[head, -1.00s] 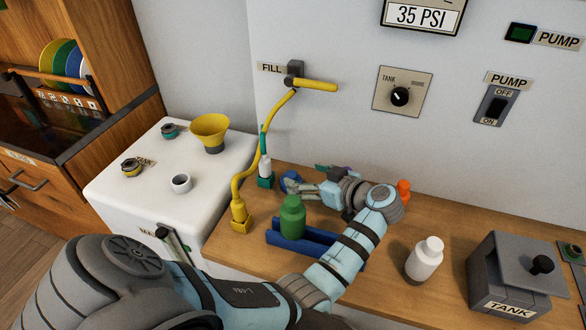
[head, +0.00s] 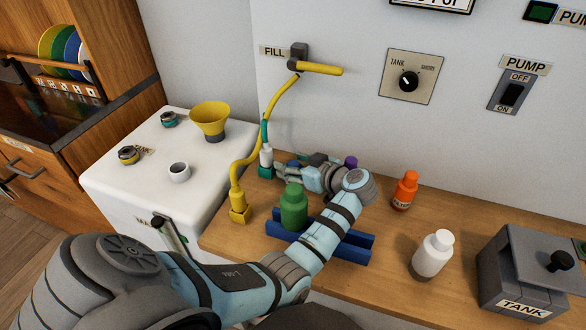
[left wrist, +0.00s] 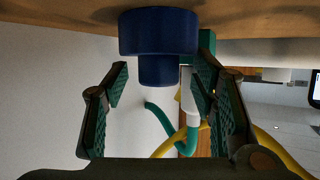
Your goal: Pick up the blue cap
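The blue cap (left wrist: 158,32) shows at the top middle of the left wrist view, with a wide part against the counter and a narrower knob. That view appears upside down. My left gripper (left wrist: 162,80) is open, with its green-padded fingers spread on either side of the cap's line. The cap looks just ahead of the fingertips, and nothing is gripped. In the head view my left gripper (head: 287,170) is low over the counter behind the green bottle (head: 293,208), and I cannot make out the cap there. My right gripper is not in view.
The green bottle stands at a blue rack (head: 350,248), with my left forearm passing over it. The yellow fill hose (head: 237,195) is left of the gripper. A purple-topped item (head: 350,162), orange bottle (head: 405,190), white bottle (head: 432,254) and tank box (head: 525,275) are to the right.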

